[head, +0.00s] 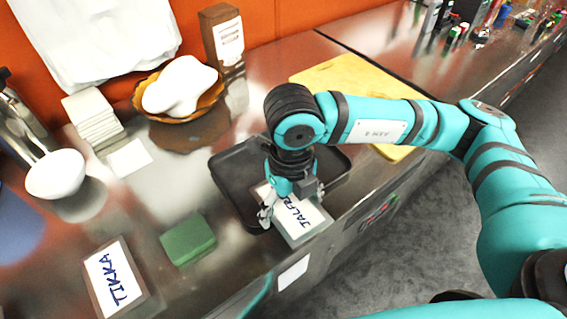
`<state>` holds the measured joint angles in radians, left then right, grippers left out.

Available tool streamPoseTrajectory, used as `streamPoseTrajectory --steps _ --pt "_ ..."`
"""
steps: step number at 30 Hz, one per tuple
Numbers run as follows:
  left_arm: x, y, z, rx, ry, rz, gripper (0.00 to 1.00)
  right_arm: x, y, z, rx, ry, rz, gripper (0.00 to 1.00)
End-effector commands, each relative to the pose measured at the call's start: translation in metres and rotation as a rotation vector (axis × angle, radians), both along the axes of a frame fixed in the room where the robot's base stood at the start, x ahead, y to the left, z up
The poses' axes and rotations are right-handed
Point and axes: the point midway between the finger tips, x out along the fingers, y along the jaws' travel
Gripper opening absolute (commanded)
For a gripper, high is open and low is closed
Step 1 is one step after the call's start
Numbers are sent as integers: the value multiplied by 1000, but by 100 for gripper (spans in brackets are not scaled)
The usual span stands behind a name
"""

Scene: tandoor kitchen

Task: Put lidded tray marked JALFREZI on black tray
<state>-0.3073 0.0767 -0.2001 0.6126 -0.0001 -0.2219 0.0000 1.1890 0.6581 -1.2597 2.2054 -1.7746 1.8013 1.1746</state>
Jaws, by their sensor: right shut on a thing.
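The lidded tray marked JALFREZI (299,222) has a white label with dark letters, partly hidden by my right gripper. My right gripper (284,208) comes down from above and is shut on this tray at its far left side. The black tray (229,171) lies on the steel counter under my right wrist. The JALFREZI tray is over the near right part of the black tray and reaches past its near edge. I cannot tell whether it touches the black tray. My left gripper is not in view.
A tray marked TIKKA (115,281) lies at the near left, with a green block (188,240) beside it. A bread basket (182,107), a white bowl (56,174) and a wooden board (358,80) stand farther back. The counter's front edge is close to the JALFREZI tray.

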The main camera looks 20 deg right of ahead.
Motion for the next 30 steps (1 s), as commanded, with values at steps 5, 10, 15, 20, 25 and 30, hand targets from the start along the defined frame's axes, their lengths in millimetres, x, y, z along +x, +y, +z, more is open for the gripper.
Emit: streamPoseTrajectory --steps 5,10,15,20,25,30 --pt "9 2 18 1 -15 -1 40 48 -14 0 -1 1 -7 38" --pt "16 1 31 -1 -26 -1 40 91 -25 -3 -1 0 -5 38" --pt "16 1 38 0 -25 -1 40 121 -33 -8 -1 -1 0 38" --pt "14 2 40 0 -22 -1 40 131 -36 -12 -1 -1 2 38" --pt "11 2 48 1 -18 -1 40 131 -37 -27 -1 3 2 38" --pt "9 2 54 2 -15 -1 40 131 -37 -46 -1 0 2 38"
